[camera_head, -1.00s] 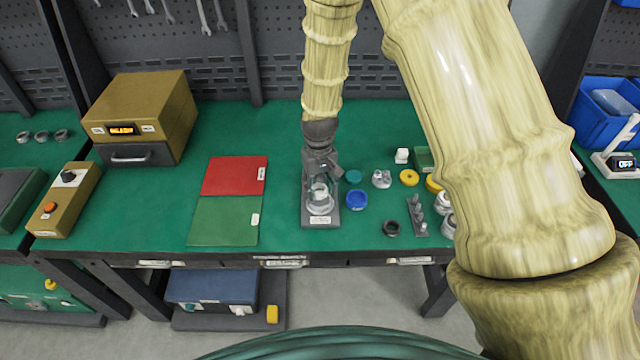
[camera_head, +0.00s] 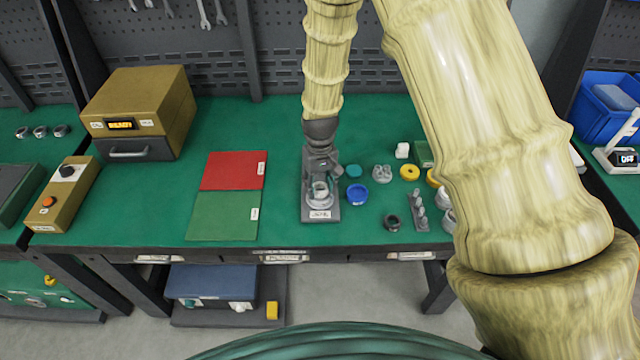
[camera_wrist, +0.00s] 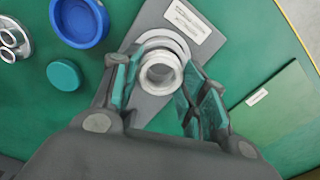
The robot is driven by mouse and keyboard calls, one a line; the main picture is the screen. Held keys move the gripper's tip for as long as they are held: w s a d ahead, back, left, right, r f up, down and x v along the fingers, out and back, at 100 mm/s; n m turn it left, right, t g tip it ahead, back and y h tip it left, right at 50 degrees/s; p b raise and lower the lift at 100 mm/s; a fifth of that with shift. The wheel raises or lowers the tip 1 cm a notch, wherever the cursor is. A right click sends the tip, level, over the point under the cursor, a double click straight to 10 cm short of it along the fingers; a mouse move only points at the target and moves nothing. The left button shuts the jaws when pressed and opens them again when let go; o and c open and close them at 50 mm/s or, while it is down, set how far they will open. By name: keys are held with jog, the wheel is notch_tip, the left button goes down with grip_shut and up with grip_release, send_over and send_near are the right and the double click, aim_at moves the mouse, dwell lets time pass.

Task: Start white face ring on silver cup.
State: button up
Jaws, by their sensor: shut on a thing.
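My gripper (camera_head: 320,180) reaches down over the grey fixture plate (camera_head: 322,215) near the middle of the bench. In the wrist view my gripper (camera_wrist: 160,82) has its teal-padded fingers on both sides of a pale ring (camera_wrist: 160,72). The ring sits over or on a silvery cup-like part; the two overlap, and I cannot tell how far one is on the other. In the head view the ring and cup (camera_head: 320,192) show as one small pale stack on the plate.
A blue ring (camera_head: 357,194) and a teal cap (camera_head: 354,171) lie right of the plate. Further right are a silvery part (camera_head: 382,174), a yellow ring (camera_head: 409,173), a dark ring (camera_head: 391,222) and a peg rack (camera_head: 418,210). Red (camera_head: 234,170) and green mats (camera_head: 224,215) lie left.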

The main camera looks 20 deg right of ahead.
aim_at(320, 187)
jog(key=shift+f, duration=0.3)
dwell(0.5)
jog(key=o, duration=0.8)
jog(key=shift+o, duration=0.2)
jog(key=shift+r, duration=0.1)
jog(key=shift+r+p, duration=2.45)
jog(key=shift+r, duration=0.95)
jog(key=shift+s, duration=0.1)
